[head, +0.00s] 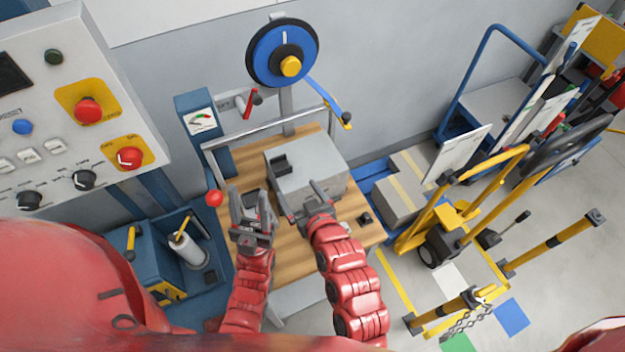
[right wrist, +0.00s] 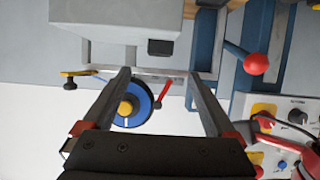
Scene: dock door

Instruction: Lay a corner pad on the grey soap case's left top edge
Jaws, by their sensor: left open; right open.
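The grey soap case (head: 318,172) stands on the wooden table; part of it also shows at the top of the right wrist view (right wrist: 112,22). A dark corner pad (head: 280,163) sits at the far part of its left top edge; it also shows in the right wrist view (right wrist: 160,47). My left gripper (head: 252,208) is open, left of the case; a dark shape lies around its fingers, and I cannot tell whether it is a pad. My right gripper (head: 308,198) is open at the case's near side, with nothing visible between its fingers (right wrist: 160,100).
A small dark block (head: 365,218) lies on the wooden table (head: 345,236) at its right. A metal rail (head: 265,128) and blue wheel (head: 283,52) stand behind. A red ball knob (head: 214,198) is at the left. A yellow-framed cart (head: 470,215) stands at the right.

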